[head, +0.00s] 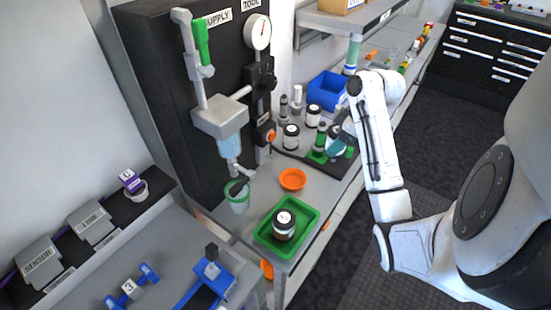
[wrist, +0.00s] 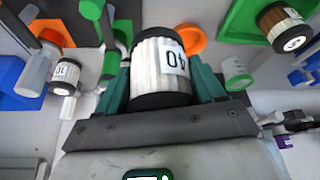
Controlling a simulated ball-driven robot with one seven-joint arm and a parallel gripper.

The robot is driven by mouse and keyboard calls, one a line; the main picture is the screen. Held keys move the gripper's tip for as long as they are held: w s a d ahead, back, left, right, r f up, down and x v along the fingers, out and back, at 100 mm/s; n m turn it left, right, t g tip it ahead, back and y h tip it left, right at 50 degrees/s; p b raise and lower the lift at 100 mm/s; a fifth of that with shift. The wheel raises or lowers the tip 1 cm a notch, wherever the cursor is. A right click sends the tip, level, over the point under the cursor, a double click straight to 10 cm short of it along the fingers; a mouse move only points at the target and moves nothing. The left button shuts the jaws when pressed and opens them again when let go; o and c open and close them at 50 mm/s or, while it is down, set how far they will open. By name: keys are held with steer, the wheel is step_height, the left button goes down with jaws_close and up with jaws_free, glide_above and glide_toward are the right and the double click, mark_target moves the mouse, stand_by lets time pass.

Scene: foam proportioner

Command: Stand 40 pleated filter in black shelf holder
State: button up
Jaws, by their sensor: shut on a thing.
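My gripper (wrist: 160,78) has teal fingers on both sides of a white pleated filter (wrist: 150,62) with black end caps and a label reading 40. It is shut on the filter. In the head view my gripper (head: 341,142) is over the right part of the bench, by the dark tray, and the filter is mostly hidden there. I cannot tell whether the filter touches anything below. A dark shelf (head: 100,250) at the left carries a light ring-shaped holder (head: 138,191) with a purple item; I cannot tell which thing is the black shelf holder.
A green tray (head: 262,240) holds a dark jar (head: 284,225). An orange dish (head: 292,179), a green cup (head: 237,197) and a blue bin (head: 326,90) are nearby. The tall black supply cabinet (head: 160,90) stands behind.

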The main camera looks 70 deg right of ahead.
steer(key=w+f+b, duration=0.2)
steer(key=w+b, duration=0.1)
steer(key=w, duration=0.1)
steer(key=w+d+f+b, duration=0.1)
steer(key=w+f+b, duration=0.2)
steer(key=w, duration=0.1)
steer(key=w+d+f+b, duration=0.1)
steer(key=w+f+b, duration=0.2)
steer(key=w, duration=0.2)
steer(key=shift+f, duration=0.2)
steer(key=shift+w+d+f, duration=0.1)
steer(key=shift+w+f, duration=0.25)
steer(key=shift+f, duration=0.15)
steer(key=shift+w+f, duration=0.15)
steer(key=shift+f, duration=0.75)
steer(key=shift+w+f, duration=0.1)
steer(key=shift+f, duration=0.8)
steer(key=shift+f, duration=0.1)
steer(key=o, duration=0.8)
